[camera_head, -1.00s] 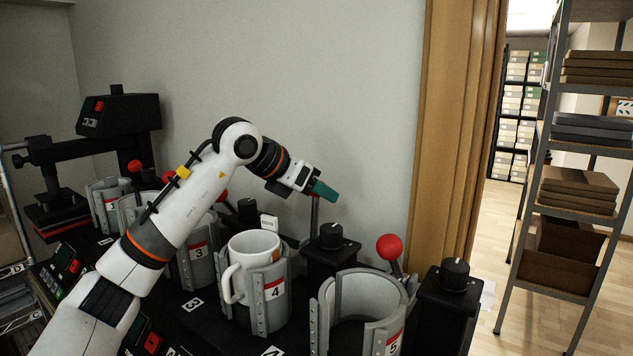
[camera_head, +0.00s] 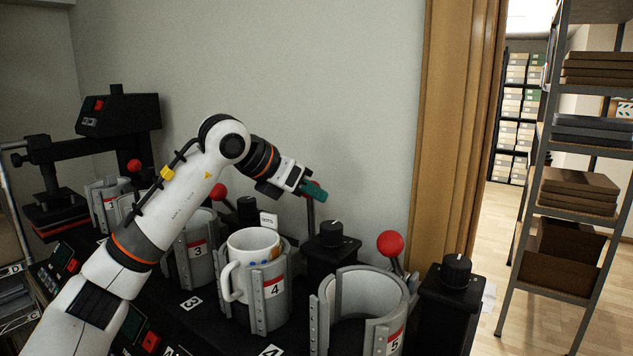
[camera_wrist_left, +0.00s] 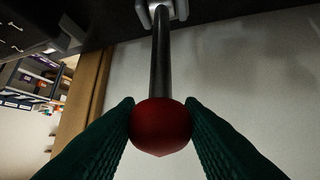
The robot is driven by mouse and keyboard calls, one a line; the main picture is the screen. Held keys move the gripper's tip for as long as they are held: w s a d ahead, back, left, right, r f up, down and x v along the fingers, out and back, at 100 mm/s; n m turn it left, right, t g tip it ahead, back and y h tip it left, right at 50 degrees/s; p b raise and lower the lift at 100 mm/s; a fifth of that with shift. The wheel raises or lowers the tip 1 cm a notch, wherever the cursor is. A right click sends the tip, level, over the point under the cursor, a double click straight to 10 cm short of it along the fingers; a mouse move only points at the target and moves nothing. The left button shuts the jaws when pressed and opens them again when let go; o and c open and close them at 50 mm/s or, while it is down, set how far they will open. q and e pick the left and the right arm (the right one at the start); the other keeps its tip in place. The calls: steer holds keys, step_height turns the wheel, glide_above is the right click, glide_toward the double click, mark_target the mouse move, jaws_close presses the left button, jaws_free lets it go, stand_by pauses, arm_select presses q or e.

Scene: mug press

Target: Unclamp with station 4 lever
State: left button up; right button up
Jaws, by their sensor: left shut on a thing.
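The station 4 lever stands behind the station 4 mug clamp (camera_head: 268,303). Its dark rod (camera_head: 311,214) shows below my left gripper (camera_head: 312,190) in the head view. In the left wrist view, the lever's red ball knob (camera_wrist_left: 160,124) sits between the green fingers of my left gripper, which is shut on it. The rod (camera_wrist_left: 161,50) runs from the knob to a bracket (camera_wrist_left: 160,10). A white mug (camera_head: 254,251) with coloured marks stands upright in the station 4 clamp. My right gripper is not in view.
The empty station 5 clamp (camera_head: 352,320) and its red-knobbed lever (camera_head: 390,243) are to the right. Black posts with dials (camera_head: 331,234) stand beside the clamps. Station 3 (camera_head: 201,252) is partly behind my left arm. A wall is close behind.

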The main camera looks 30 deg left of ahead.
arm_select(q)
steer(key=shift+s, duration=0.15)
steer(key=shift+s+f+b, duration=0.15)
steer(key=shift+s+b, duration=0.2)
steer(key=shift+b, duration=0.05)
steer(key=shift+s+a+b, duration=0.15)
steer(key=shift+s+b, duration=0.15)
steer(key=shift+s, duration=0.4)
